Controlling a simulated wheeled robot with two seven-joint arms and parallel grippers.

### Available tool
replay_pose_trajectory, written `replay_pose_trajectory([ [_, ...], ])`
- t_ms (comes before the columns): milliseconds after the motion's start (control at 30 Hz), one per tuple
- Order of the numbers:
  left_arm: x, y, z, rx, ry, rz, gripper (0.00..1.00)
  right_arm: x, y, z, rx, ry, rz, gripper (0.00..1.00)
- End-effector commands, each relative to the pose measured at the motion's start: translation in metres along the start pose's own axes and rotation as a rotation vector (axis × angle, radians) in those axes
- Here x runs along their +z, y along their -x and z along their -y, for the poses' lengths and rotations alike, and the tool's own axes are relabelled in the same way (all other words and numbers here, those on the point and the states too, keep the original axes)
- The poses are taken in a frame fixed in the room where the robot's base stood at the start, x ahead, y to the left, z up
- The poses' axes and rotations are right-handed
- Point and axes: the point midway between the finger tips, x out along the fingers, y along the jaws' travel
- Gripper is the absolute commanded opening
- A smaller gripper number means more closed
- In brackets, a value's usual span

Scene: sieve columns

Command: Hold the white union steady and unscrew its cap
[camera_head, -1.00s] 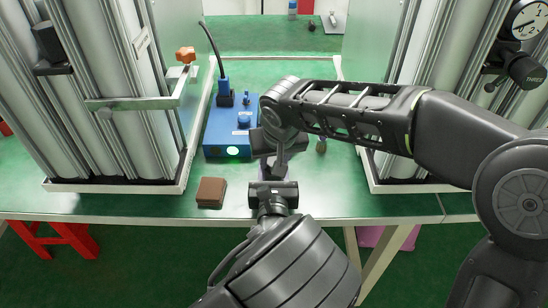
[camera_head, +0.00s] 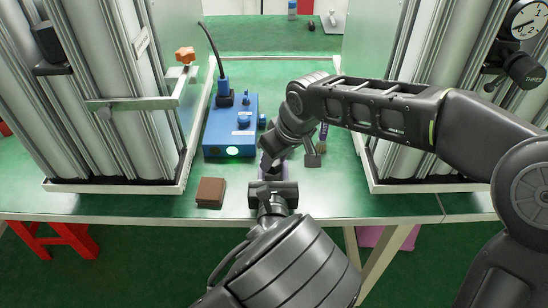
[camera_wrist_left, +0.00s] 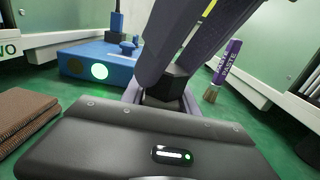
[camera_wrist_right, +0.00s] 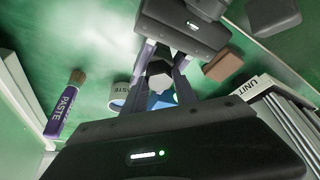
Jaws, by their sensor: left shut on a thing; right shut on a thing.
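My left gripper (camera_head: 272,173) comes up from the bottom in the head view. My right gripper (camera_head: 272,160) reaches in from the right, directly beyond it, its wrist tilted. Both are shut on the union, which they hide in the head view. In the right wrist view the union (camera_wrist_right: 160,69) is a small faceted piece between the fingers, pale with a dark part. In the left wrist view a dark faceted part (camera_wrist_left: 168,85) sits between my left fingers, with the right fingers slanting down onto it. I cannot make out where the cap meets the body.
A blue box (camera_head: 230,125) with a lit green button stands behind left. A purple paste brush (camera_wrist_left: 228,65) and a white labelled cup (camera_wrist_right: 119,94) are nearby. Framed columns (camera_head: 115,110) flank the table.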

Motion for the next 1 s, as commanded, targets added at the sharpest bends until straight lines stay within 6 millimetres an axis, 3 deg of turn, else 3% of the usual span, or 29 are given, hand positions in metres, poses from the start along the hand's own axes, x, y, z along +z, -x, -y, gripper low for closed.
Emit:
replay_pose_trajectory([
  [633, 0.0002, 0.0, -0.0002, 0.0, 0.0, 0.001, 0.0, -0.0031, -0.0023, -0.0057, -0.362, 0.863, -0.001, 0.0],
  [967, 0.0001, 0.0, -0.0001, 0.0, 0.0, 0.001, 0.0, -0.0024, -0.0017, -0.0061, -0.396, 0.96, 0.002, 0.0],
  [1000, 0.0001, 0.0, -0.0001, 0.0, 0.0, 0.001, 0.0, -0.0024, -0.0017, -0.0061, -0.396, 0.96, 0.002, 0.36],
])
